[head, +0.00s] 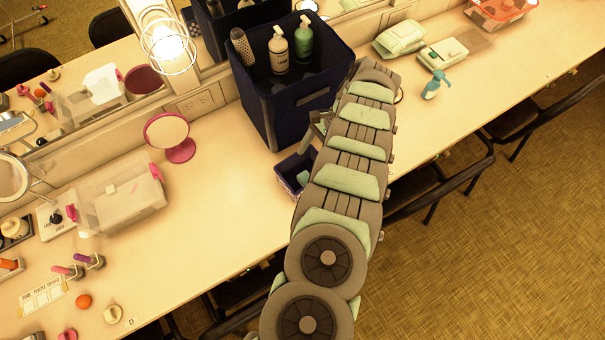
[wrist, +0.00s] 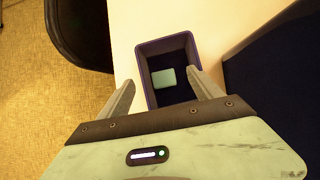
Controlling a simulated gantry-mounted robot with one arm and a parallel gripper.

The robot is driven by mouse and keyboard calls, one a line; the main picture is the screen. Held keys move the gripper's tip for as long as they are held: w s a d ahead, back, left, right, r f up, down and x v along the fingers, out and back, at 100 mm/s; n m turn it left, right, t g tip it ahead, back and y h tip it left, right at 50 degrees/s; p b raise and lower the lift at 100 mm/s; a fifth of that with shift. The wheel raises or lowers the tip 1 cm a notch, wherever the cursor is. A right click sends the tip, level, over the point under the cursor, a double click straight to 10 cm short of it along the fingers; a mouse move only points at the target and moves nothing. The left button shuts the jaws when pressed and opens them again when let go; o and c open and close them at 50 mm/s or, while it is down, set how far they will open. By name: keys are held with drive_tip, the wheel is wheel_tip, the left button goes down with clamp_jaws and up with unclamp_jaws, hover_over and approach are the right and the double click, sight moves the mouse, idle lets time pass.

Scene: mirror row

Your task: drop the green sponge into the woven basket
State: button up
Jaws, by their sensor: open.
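The green sponge (wrist: 163,78) lies on the dark floor of a small navy basket with a purple rim (wrist: 142,72), inside its walls. In the head view the basket (head: 284,181) stands on the counter, partly behind my arm, and a bit of the sponge (head: 303,178) shows in it. Its weave is too small to make out clearly. My gripper (wrist: 160,80) is open and empty above the basket, its fingers spread to either side of the sponge in the wrist view. In the head view my arm hides most of the gripper.
A tall navy bin (head: 262,112) with bottles stands close behind the basket. A pink mirror (head: 181,150) and a clear case (head: 122,198) are to the left. Wipes packs (head: 400,38) and a spray bottle (head: 435,84) are to the right. Chairs line the front edge.

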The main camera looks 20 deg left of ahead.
drive_tip(key=b+v, duration=0.4)
drive_tip(key=v, duration=0.3)
drive_tip(key=shift+r+b, duration=0.25)
drive_tip(key=shift+b, duration=0.15)
drive_tip(key=shift+w+d, duration=0.15)
